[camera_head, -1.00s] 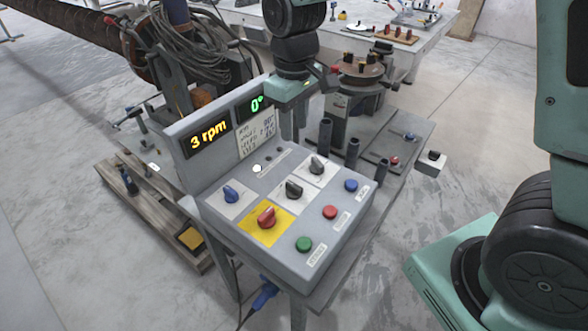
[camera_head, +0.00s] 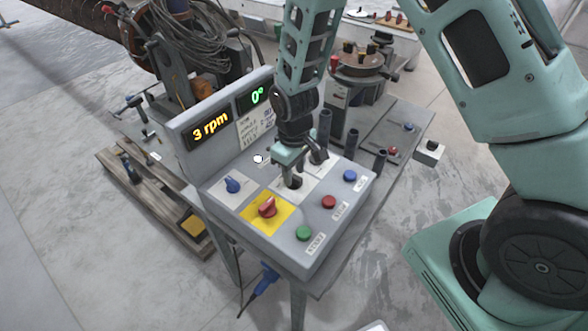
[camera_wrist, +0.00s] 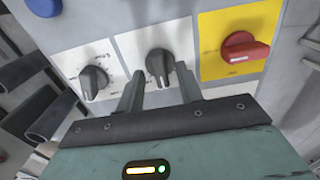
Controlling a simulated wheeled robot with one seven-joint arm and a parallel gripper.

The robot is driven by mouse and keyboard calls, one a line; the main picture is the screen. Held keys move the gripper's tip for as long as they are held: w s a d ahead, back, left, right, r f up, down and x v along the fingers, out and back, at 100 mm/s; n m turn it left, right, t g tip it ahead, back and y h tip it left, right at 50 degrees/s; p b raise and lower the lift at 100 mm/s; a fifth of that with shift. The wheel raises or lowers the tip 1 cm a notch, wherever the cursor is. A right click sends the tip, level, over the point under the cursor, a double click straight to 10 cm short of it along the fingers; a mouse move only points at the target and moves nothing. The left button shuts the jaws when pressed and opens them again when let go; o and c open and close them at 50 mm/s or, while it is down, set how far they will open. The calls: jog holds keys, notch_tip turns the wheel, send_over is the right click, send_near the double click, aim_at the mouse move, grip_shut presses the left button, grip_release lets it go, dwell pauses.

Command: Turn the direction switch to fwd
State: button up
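The control box has a middle black knob (camera_head: 295,182) on a white plate, also seen in the wrist view (camera_wrist: 159,64). Another dark knob (camera_wrist: 93,82) sits on a white plate beside it. The printed labels are too small to read, so I cannot tell which knob is the direction switch. My gripper (camera_head: 291,167) is above the middle knob, pointing down. In the wrist view, my gripper's (camera_wrist: 160,72) two fingers are apart, one on each side of the middle knob's lower end. I see no clear contact.
Green (camera_head: 303,233), red (camera_head: 329,202) and blue (camera_head: 349,176) buttons line the box's right side. The upright display panel (camera_head: 210,126) reads 3 rpm and 0°.

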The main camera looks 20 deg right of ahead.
jog(key=shift+f, duration=0.45)
grip_shut()
jog(key=shift+m, duration=0.4)
jog(key=m, duration=0.3)
jog(key=shift+m, duration=0.3)
jog(key=shift+r+m, duration=0.1)
jog(key=shift+m, duration=2.1)
